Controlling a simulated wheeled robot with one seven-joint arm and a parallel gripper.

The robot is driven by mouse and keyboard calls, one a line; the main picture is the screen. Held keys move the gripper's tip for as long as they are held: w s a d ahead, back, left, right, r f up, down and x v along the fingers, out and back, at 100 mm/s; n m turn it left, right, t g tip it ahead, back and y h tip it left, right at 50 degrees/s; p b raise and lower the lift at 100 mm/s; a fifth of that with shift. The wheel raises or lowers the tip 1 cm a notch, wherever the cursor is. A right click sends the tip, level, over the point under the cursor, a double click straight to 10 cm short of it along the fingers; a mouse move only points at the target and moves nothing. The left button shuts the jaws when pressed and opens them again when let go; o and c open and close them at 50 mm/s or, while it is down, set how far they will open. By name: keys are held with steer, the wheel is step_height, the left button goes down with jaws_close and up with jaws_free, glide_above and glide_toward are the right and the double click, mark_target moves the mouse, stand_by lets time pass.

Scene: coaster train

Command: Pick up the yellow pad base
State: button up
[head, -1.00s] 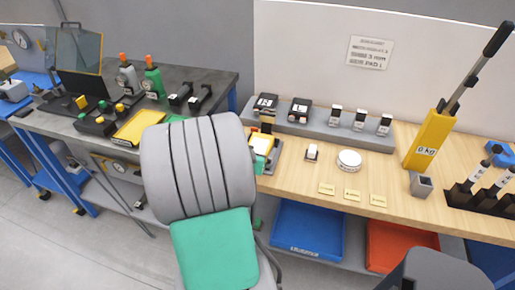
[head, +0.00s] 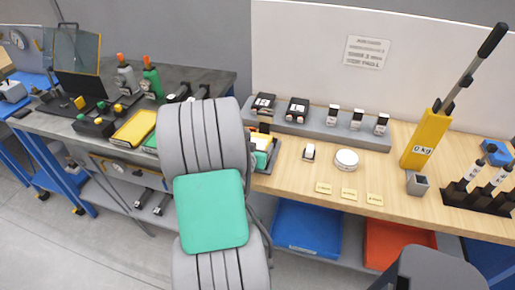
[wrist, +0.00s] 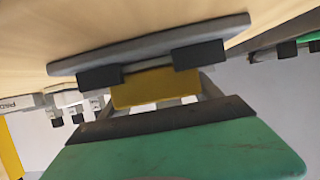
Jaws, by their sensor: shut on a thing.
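In the wrist view, which shows the scene upside down, my gripper (wrist: 150,67) has two black fingertips, one at each end of a yellow block, the yellow pad base (wrist: 155,90). The gripper is shut on it. A grey plate with rounded ends (wrist: 230,29) lies close against the fingertips; whether the base touches it is unclear. In the head view, my arm hides my gripper. A yellow, white and green stack (head: 261,150) shows just right of the arm at the wooden bench's left end, partly covered.
A grey rack (head: 320,129) with black and white pieces stands along the back of the bench. A white round tin (head: 346,160), a yellow lever press (head: 424,140) and a dark holder (head: 478,199) stand to the right. A yellow tray (head: 134,127) lies on the left table.

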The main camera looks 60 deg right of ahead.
steer(key=c, duration=0.9)
steer(key=shift+c, duration=0.4)
steer(key=shift+r, duration=0.15)
